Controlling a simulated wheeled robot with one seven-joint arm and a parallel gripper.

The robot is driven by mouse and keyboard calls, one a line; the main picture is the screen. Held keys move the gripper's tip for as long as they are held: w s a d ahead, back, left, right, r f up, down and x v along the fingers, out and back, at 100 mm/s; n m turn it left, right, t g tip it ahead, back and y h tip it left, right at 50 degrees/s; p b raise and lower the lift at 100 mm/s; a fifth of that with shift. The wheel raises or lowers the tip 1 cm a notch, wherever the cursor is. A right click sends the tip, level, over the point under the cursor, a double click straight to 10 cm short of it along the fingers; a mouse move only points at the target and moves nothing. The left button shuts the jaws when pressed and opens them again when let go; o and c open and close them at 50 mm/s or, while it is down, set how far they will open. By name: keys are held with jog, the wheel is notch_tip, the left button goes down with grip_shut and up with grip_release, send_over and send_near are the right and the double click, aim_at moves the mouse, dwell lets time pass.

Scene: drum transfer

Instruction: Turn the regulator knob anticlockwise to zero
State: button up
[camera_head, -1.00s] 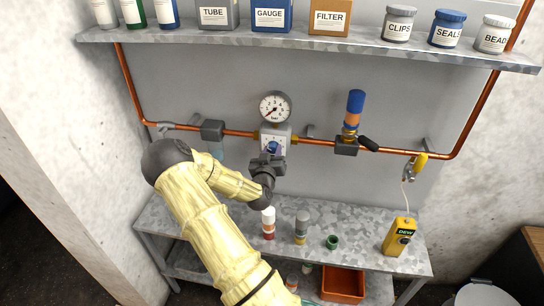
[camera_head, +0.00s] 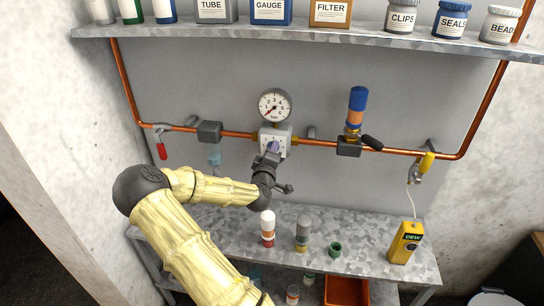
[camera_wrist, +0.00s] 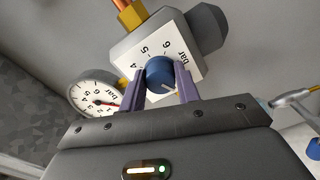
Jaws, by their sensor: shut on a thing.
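The blue regulator knob (camera_wrist: 160,72) sits on a white square dial plate (camera_wrist: 188,40) with black numbers and "bar". A pale mark on the knob points to the lower right in the wrist view. My gripper (camera_wrist: 161,78) is shut on the knob, with one purple finger on each side of it. In the head view my gripper (camera_head: 271,153) reaches the regulator (camera_head: 275,133) from below and covers part of the knob. The round pressure gauge (camera_head: 274,104) stands just above, its red needle pointing to the lower left.
A copper pipe (camera_head: 233,134) runs across the wall panel. A red-handled valve (camera_head: 161,150) is on the left, a blue-topped fitting (camera_head: 356,100) and yellow-handled valve (camera_head: 427,163) on the right. Bottles (camera_head: 267,222) and a yellow meter (camera_head: 405,243) stand on the bench (camera_head: 345,225) below.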

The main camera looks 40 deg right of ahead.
jog(key=shift+n+b, duration=0.55)
jog(key=shift+n, duration=1.45)
jog(key=o, duration=1)
jog(key=shift+a, duration=0.1)
jog(key=b+v, duration=1.6)
jog(key=v, duration=0.1)
jog(key=shift+s, duration=0.25)
